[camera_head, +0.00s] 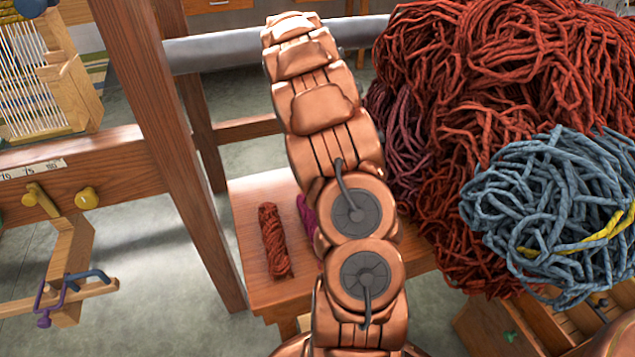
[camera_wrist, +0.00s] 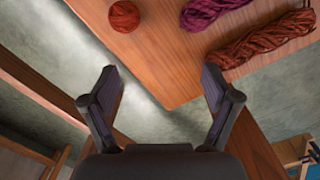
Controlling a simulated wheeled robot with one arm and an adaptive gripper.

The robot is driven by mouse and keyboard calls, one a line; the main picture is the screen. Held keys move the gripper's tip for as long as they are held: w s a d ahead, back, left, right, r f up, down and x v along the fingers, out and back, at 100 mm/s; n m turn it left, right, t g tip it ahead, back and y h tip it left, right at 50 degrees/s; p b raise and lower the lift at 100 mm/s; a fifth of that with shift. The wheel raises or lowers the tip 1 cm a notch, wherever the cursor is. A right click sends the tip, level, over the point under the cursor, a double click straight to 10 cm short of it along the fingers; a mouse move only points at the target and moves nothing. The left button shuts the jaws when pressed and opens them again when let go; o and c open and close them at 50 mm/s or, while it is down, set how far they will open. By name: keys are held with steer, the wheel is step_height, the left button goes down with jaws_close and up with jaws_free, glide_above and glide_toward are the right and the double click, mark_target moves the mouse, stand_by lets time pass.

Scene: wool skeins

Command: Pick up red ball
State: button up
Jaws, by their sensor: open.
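The red ball (camera_wrist: 124,16) is a small round ball of wool on the wooden bench top, at the top of the wrist view, left of centre. My gripper (camera_wrist: 160,72) is open and empty, its two dark fingers spread wide. In the picture the ball lies above the fingers and nearer the left one, clear of both. I cannot make out the ball in the head view, where my copper arm covers part of the bench. My fingers cannot be made out there either.
A purple skein (camera_wrist: 207,10) and a rust skein (camera_wrist: 265,38) lie on the bench (camera_head: 248,207) right of the ball in the wrist view. Large red (camera_head: 480,75) and blue (camera_head: 550,210) wool heaps stand right of my arm. A wooden post (camera_head: 180,130) stands left.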

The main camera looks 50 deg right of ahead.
steer(key=shift+n+t, duration=0.3)
steer(key=shift+n, duration=0.6)
steer(key=d+f+b, duration=0.1)
steer(key=d+f, duration=0.1)
steer(key=f, duration=0.1)
steer(key=w+d+f+b, duration=0.1)
steer(key=d+f, duration=0.1)
steer(key=f, duration=0.1)
steer(key=d+f+b, duration=0.1)
steer(key=d+f, duration=0.1)
steer(key=f, duration=0.1)
steer(key=shift+w+d, duration=0.25)
steer(key=shift+d, duration=0.1)
steer(key=shift+d+f, duration=0.1)
steer(key=shift+f, duration=0.15)
steer(key=shift+s+d+f+b, duration=0.15)
steer(key=shift+f+b, duration=0.15)
steer(key=shift+f, duration=1.55)
steer(key=shift+s+d+f+b, duration=0.1)
steer(key=shift+f+b, duration=0.15)
steer(key=shift+f, duration=1.6)
steer(key=shift+r, duration=0.1)
steer(key=c, duration=1.3)
